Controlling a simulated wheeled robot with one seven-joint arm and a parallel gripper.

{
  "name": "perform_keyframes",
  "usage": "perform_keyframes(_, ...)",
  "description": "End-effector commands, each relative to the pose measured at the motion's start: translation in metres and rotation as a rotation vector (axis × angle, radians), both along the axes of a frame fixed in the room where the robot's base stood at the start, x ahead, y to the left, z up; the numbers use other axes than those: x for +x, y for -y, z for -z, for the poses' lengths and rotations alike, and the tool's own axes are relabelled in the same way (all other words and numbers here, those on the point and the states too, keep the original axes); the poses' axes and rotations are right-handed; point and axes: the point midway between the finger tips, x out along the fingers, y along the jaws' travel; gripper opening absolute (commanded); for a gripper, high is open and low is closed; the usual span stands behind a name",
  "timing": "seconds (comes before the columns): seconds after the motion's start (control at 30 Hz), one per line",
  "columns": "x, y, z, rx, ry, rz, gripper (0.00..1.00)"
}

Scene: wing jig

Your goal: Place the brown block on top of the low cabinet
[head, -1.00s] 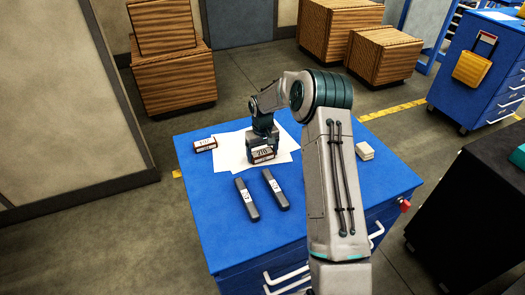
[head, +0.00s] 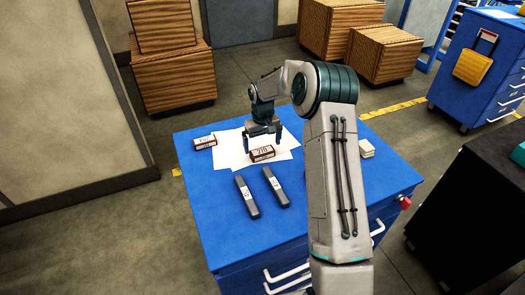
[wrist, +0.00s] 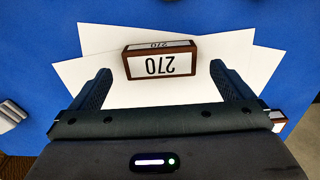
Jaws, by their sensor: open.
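A brown block (head: 261,153) with a white label reading 270 lies on white paper sheets (head: 231,153) on top of the low blue cabinet (head: 222,232). In the wrist view the block (wrist: 161,60) shows ahead of and between the two fingers, with a gap on both sides. My gripper (head: 263,136) is open and empty, just above and behind the block in the head view. A second brown block (head: 203,143) with a white label lies at the left of the cabinet top.
Two dark grey bars (head: 275,187) lie in front of the papers. A small pale stack (head: 366,148) is at the right of the top. Wooden crates (head: 172,78) stand behind, with another blue cabinet (head: 470,95) and a black unit (head: 462,205) at right.

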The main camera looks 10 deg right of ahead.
Motion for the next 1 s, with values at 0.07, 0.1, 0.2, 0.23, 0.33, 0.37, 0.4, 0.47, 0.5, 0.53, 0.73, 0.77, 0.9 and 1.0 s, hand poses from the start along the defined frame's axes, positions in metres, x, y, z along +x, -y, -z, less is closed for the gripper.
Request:
perform_keyframes(0.07,0.001,0.0,-0.018,-0.001,0.005,0.001,1.0)
perform_keyframes(0.1,0.001,0.0,-0.027,0.0,0.005,0.001,1.0)
perform_keyframes(0.2,0.001,0.0,-0.048,-0.001,0.004,0.0,1.0)
perform_keyframes(0.23,0.0,0.0,-0.053,0.0,0.003,0.0,1.0)
perform_keyframes(0.33,0.001,0.0,-0.068,0.0,0.003,0.001,1.0)
perform_keyframes(0.37,0.001,0.0,-0.071,0.001,0.003,0.001,1.0)
perform_keyframes(0.4,0.0,0.0,-0.075,0.0,0.001,0.001,1.0)
perform_keyframes(0.47,0.0,0.0,-0.079,-0.001,0.001,0.001,1.0)
perform_keyframes(0.5,-0.001,0.0,-0.083,-0.001,0.003,0.0,1.0)
perform_keyframes(0.53,-0.003,-0.001,-0.086,-0.003,0.005,0.0,1.0)
perform_keyframes(0.73,-0.033,-0.006,-0.123,-0.029,0.033,-0.002,1.0)
perform_keyframes(0.77,-0.04,-0.007,-0.13,-0.034,0.039,-0.002,1.0)
perform_keyframes(0.9,-0.078,-0.01,-0.16,-0.054,0.071,0.008,1.0)
perform_keyframes(1.0,-0.107,-0.011,-0.178,-0.066,0.095,0.019,1.0)
